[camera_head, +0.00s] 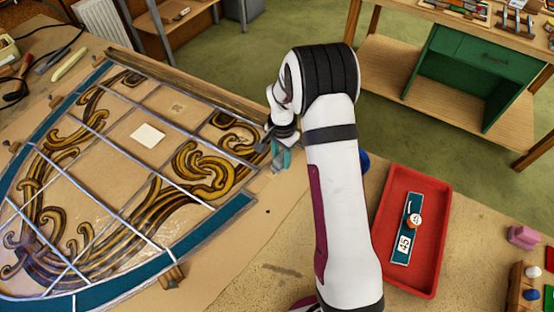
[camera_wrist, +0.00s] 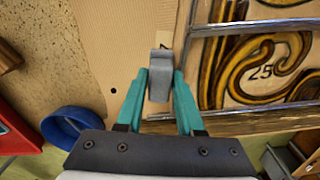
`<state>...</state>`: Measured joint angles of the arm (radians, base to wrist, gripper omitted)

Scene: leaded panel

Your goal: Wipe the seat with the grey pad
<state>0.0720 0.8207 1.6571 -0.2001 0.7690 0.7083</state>
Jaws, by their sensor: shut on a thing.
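The grey pad (camera_wrist: 158,76) is a small curved block in the wrist view, held between the two teal fingers of my gripper. My gripper (camera_head: 281,157) is shut on it by the right corner of the leaded panel (camera_head: 190,219). The pad is over bare tan board beside the panel's edge; I cannot tell whether it touches the surface. A dark mark on the board is partly hidden behind the pad. The seat is not clearly marked; a bare strip lies between the teal border's right end and the wooden rail. In the wrist view, painted glass marked 25 (camera_wrist: 261,72) lies right of the pad.
A red tray (camera_head: 433,231) holds a teal strip (camera_head: 401,250) labelled 45 and a small bottle. A cream square (camera_head: 148,135) lies on the panel. A wooden rail (camera_head: 190,84) runs along its far edge. A blue ring (camera_wrist: 60,125) is left of my gripper.

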